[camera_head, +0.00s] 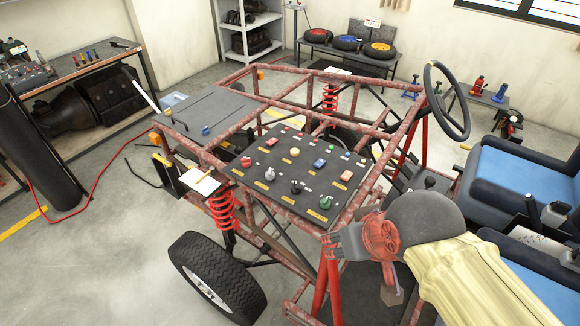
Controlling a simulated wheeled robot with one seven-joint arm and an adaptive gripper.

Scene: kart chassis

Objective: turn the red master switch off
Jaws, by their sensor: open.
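A dark control panel (262,203) lies tilted on the rusty red frame of the kart. A red knob (246,161) stands near its left edge. A flat red switch (271,142) and a small red piece (285,128) are farther back. The labels are too small to read, so I cannot tell for sure which is the master switch. My gripper (333,247) is open and empty, beside the panel's near right corner, apart from the red knob. My wrist partly hides its fingers.
Nearby on the panel are a green knob (325,202), a black knob (296,187), a white knob (269,174) and a blue switch (319,163). A steering wheel (447,98) and blue seats (520,178) stand to the right. A tyre (232,290) is at the front left.

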